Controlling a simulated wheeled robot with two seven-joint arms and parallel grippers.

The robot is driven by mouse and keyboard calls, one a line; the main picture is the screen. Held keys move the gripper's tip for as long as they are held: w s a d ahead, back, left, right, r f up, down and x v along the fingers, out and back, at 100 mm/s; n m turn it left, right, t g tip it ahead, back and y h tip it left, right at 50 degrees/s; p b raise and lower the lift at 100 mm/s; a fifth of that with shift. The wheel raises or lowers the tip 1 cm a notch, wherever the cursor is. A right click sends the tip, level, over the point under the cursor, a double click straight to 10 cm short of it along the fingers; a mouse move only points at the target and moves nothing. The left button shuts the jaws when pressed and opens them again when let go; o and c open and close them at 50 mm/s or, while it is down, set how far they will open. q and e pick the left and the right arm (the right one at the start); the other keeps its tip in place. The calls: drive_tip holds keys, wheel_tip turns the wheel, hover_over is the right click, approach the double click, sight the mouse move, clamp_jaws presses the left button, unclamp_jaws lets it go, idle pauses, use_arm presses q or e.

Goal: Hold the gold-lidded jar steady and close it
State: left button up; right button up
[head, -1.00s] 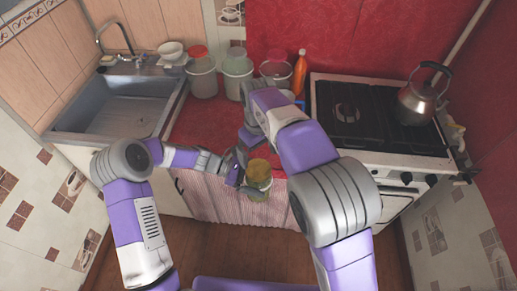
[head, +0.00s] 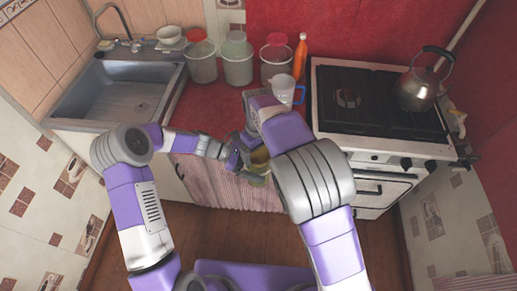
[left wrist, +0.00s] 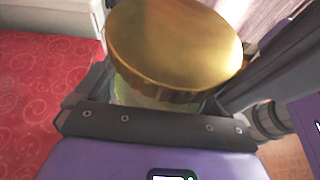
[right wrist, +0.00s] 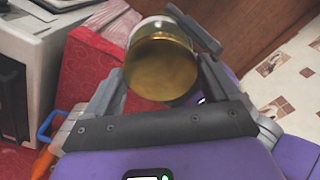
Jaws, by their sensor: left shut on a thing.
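The gold-lidded jar (head: 258,160) is held in front of the counter's front edge, partly hidden by my right arm. Its wide gold lid (left wrist: 175,45) sits on top of the pale glass body (left wrist: 140,97) in the left wrist view. I cannot tell how tight the lid is. My left gripper (head: 240,155) is shut on the jar's body below the lid. My right gripper (right wrist: 162,72) is open, with its fingers on either side of the gold lid in the right wrist view. I cannot tell whether they touch it.
Several lidded canisters (head: 237,62), an orange bottle (head: 300,57) and a clear jug with a blue handle (head: 284,90) stand along the back of the red counter. The sink (head: 115,95) is at left, the stove (head: 370,97) with a kettle (head: 424,82) at right.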

drive_tip(key=c, duration=0.7)
drive_tip(key=shift+m, duration=1.7)
drive_tip(key=o, duration=1)
drive_tip(key=shift+r, duration=2.3)
